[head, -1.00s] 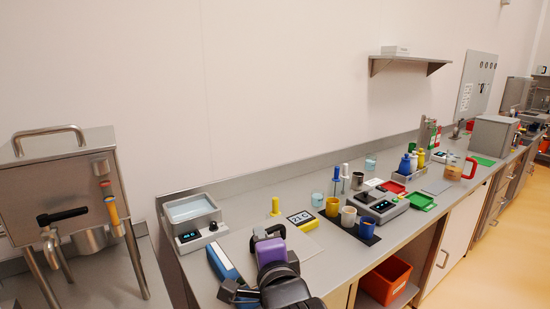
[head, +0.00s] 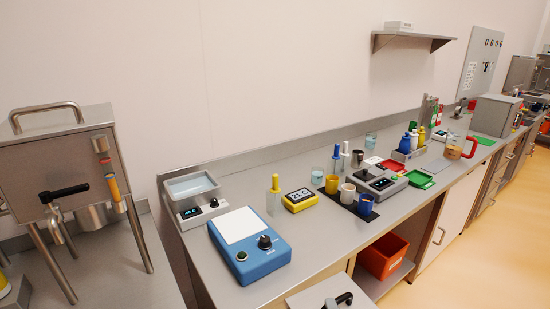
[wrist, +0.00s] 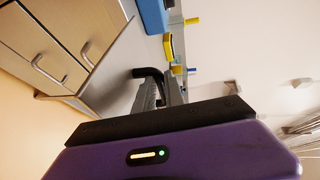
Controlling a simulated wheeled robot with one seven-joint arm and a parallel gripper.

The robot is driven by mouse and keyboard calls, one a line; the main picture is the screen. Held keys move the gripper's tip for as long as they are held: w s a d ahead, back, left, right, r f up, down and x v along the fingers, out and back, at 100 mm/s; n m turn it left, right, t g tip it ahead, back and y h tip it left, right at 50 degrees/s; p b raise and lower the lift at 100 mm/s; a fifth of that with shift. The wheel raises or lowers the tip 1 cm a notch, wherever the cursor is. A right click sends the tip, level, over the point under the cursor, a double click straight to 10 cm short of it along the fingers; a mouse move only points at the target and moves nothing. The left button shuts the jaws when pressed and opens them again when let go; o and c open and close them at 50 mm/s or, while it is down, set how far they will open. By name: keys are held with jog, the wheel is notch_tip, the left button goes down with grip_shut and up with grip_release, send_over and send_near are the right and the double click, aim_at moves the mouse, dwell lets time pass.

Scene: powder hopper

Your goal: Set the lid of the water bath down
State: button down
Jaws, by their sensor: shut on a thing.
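The water bath (head: 192,187) stands open at the left end of the bench, with pale water showing in its basin. Its lid (head: 315,297), a flat grey plate with a black handle (head: 342,299), shows at the bottom edge of the head view, in front of the bench, partly cut off. In the wrist view my gripper (wrist: 160,82) is shut on the black handle (wrist: 150,72). The gripper itself does not clearly show in the head view.
A blue device with a white plate (head: 247,244) stands on the bench right of the bath. A yellow timer (head: 299,199), a yellow-topped bottle (head: 274,196) and several cups stand behind it. An orange bin (head: 384,257) sits below the bench. A steel hopper (head: 65,160) stands at left.

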jog(key=s+d+f+h, duration=0.1)
jog(key=s+d+f, duration=0.2)
jog(key=s+f, duration=0.2)
jog(key=s+d+f+m+h, duration=0.1)
jog(key=s+d+f, duration=0.3)
jog(key=f, duration=0.5)
jog(key=shift+f+v, duration=0.25)
jog(key=shift+v, duration=0.85)
jog(key=shift+d+f, duration=0.1)
jog(key=f, duration=0.2)
jog(key=shift+s+f, duration=0.3)
jog(key=shift+f, duration=0.05)
